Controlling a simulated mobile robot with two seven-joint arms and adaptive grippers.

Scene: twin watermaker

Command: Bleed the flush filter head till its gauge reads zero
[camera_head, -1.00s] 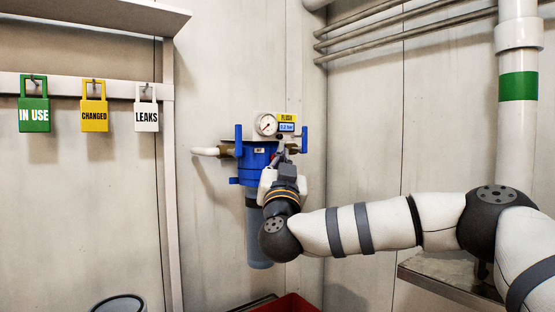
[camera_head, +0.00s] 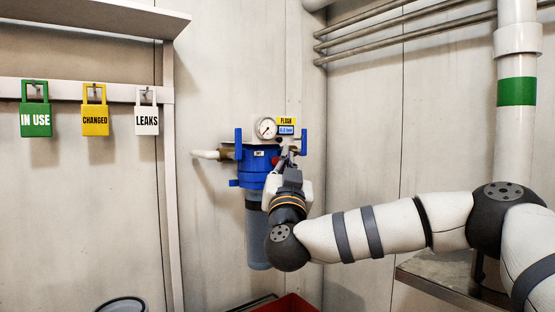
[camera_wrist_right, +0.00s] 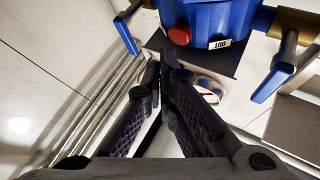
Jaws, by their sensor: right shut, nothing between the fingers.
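The flush filter head (camera_head: 257,160) is a blue housing on the wall with a grey-blue bowl (camera_head: 258,232) below. A round white gauge (camera_head: 266,127) sits above it, beside a yellow FLUSH label and a small blue display (camera_head: 286,130); the display looks like 0.0 bar, but the digits are tiny. My right gripper (camera_head: 282,158) is in front of the head's right side, below the gauge, shut and empty. In the right wrist view, its fingertips (camera_wrist_right: 167,58) are close to a red button (camera_wrist_right: 180,35) on the blue head (camera_wrist_right: 208,18), apparently apart from it. My left gripper is not in view.
Blue valve handles (camera_head: 238,142) stand at both sides of the head. A white pipe (camera_head: 206,154) enters from the left. Green, yellow and white tags (camera_head: 95,118) hang on a rail at left. A red bin (camera_head: 288,304) is below. A metal shelf (camera_head: 445,278) is at lower right.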

